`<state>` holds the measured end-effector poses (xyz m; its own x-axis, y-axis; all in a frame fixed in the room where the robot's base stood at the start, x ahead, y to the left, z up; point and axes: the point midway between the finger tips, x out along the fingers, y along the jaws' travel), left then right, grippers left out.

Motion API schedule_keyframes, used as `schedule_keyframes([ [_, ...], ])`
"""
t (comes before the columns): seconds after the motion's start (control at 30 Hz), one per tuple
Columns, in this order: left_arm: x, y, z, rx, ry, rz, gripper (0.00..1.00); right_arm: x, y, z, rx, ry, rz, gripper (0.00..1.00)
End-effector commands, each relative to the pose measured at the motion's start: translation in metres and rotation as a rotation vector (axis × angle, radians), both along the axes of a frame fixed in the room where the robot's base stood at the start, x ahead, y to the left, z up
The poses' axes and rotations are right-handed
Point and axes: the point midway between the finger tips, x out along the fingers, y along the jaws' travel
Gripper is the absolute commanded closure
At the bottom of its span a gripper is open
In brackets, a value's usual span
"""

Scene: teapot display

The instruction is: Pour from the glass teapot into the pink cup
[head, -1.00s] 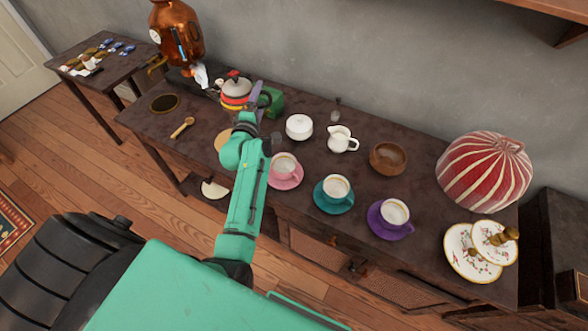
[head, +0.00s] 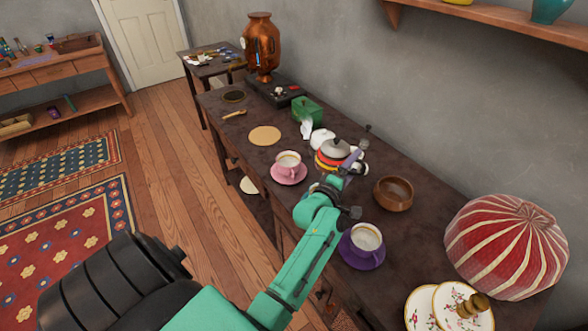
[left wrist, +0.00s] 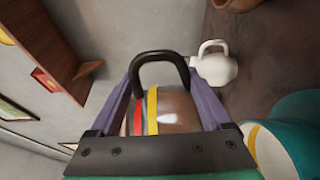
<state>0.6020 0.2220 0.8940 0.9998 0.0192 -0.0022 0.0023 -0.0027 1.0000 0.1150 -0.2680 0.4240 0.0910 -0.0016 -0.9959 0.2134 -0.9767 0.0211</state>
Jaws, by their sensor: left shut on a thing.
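The glass teapot (head: 333,156), with red and yellow bands and a grey lid, is to the right of the pink cup. My left gripper (head: 351,168) is shut on its black handle (left wrist: 158,58); the banded body (left wrist: 172,110) shows between the purple fingers in the left wrist view. The teapot looks roughly level, and its height above the table is hard to tell. The pink cup (head: 289,160) stands upright on its pink saucer (head: 288,176) near the table's front edge. The spout is not clearly visible. My right gripper is out of view.
A purple cup (head: 366,238), wooden bowl (head: 393,195) and striped red dome (head: 506,245) stand to the right. A white creamer (left wrist: 215,66) and teal cup (left wrist: 287,130) are near the gripper. A white lidded pot (head: 321,138) and green box (head: 307,109) stand behind.

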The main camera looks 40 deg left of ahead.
Motion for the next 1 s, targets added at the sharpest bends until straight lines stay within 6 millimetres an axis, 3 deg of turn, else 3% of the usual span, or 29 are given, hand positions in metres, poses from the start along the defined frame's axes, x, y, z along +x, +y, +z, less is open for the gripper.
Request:
schedule_keyframes([
  [0.3, 0.0, 0.0, 0.004, -0.002, -0.009, 0.001, 1.0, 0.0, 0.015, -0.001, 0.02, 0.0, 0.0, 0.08],
  [1.0, -0.003, 0.023, 0.01, -0.251, -0.036, 0.0, 1.0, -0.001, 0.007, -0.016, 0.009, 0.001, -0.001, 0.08],
])
